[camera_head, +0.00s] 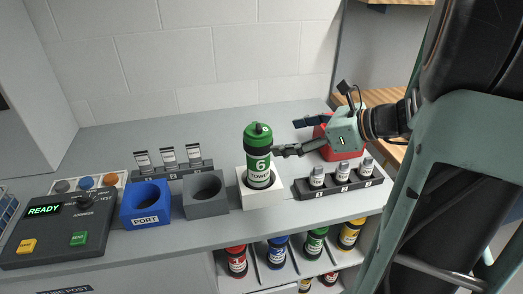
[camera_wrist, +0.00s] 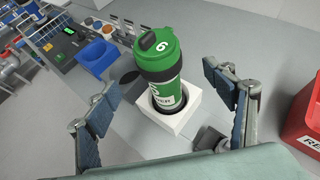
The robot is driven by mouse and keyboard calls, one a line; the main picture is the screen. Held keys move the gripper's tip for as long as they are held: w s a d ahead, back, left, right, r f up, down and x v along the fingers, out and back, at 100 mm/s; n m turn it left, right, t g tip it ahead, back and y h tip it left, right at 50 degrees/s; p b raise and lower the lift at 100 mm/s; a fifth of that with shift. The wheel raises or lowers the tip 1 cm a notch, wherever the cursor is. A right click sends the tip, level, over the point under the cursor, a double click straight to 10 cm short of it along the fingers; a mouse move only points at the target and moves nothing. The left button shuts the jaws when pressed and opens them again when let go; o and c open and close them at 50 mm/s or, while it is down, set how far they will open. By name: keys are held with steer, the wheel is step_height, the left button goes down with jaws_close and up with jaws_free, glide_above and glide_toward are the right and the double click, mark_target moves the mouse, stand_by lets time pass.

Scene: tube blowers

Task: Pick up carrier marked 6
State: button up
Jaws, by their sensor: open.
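The green carrier marked 6 (camera_head: 257,152) stands upright in a white square holder (camera_head: 262,196) on the grey counter. It has a black band below its green cap and a white label low on its body. In the wrist view the carrier (camera_wrist: 162,72) stands ahead of my gripper (camera_wrist: 170,85), between the two spread fingers and apart from both. The white holder also shows there (camera_wrist: 172,122). In the head view my gripper (camera_head: 290,137) is open and reaches in from the right, close beside the carrier.
A blue PORT block (camera_head: 147,204) and a grey holder (camera_head: 206,193) stand left of the carrier. A black rack (camera_head: 338,182) with small vials is at the right, with a red bin (camera_head: 345,152) behind it. A control box (camera_head: 55,235) is at far left. Coloured carriers fill the shelf below.

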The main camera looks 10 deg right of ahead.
mark_target(271, 140)
steer(key=shift+w, duration=0.1)
steer(key=shift+w+a+f+m, duration=0.2)
steer(key=shift+m, duration=0.1)
steer(key=x, duration=0.4)
steer(key=shift+s+a, duration=0.1)
steer(key=shift+x, duration=3)
steer(key=shift+s+f, duration=0.1)
steer(key=shift+f, duration=0.05)
steer(key=shift+c, duration=0.4)
steer(key=c, duration=1.8)
